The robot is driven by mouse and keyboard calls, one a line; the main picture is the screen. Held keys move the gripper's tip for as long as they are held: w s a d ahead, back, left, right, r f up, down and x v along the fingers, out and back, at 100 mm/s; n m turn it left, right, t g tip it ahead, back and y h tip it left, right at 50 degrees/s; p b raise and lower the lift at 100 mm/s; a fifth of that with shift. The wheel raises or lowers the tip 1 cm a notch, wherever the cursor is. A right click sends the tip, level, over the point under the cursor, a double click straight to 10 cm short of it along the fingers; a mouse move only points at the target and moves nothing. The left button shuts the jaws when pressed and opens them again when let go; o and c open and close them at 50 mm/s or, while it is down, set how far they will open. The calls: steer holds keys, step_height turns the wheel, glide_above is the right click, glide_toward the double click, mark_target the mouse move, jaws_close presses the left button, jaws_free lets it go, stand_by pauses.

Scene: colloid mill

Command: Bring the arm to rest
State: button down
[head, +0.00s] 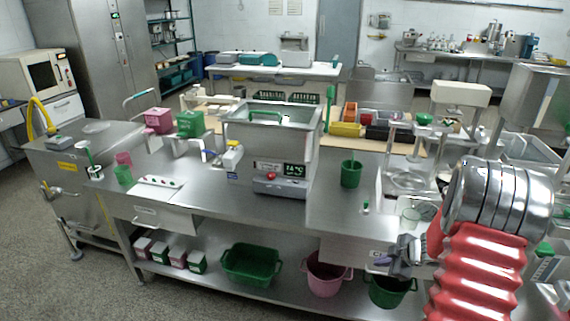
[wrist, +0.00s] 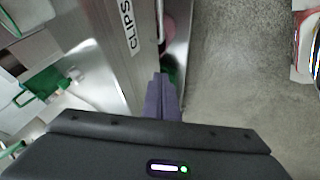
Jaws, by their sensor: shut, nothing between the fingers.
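My arm, with its red ribbed sleeve and shiny metal rings, fills the lower right of the head view. My gripper (head: 398,262) is at the front edge of the steel bench (head: 225,205), toward its right end. In the wrist view my gripper (wrist: 162,85) points away, its purple-grey fingers together and empty. A steel drawer front marked "CLIPS" (wrist: 126,25) is just left of the fingers there. I cannot tell whether the fingers touch it.
Green bin (head: 252,262) and pink bucket (head: 325,275) sit on the lower shelf. Speckled floor (wrist: 235,80) is clear right of the fingers.

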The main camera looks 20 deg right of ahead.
steer(key=shift+d, duration=0.1)
steer(key=s+d+m+g+h, duration=0.2)
steer(key=s+d+m+h, duration=0.35)
steer(key=d, duration=0.25)
steer(key=s+a+r+m+g+h, duration=0.1)
steer(key=s+a+r+m+g, duration=0.25)
steer(key=s+r, duration=0.4)
steer(key=s+a+r+t+y, duration=0.1)
steer(key=s+a+r, duration=0.2)
steer(key=a+r, duration=0.4)
steer(key=s+a+r+m+t+y, duration=0.1)
steer(key=s+a+r, duration=0.3)
steer(key=a, duration=1.4)
steer(key=s+a+r+t+y, duration=0.2)
steer(key=s+a+r+y, duration=0.1)
steer(key=a+r, duration=0.7)
steer(key=a, duration=0.2)
steer(key=shift+s+a+m, duration=0.35)
steer(key=shift+a+m, duration=0.05)
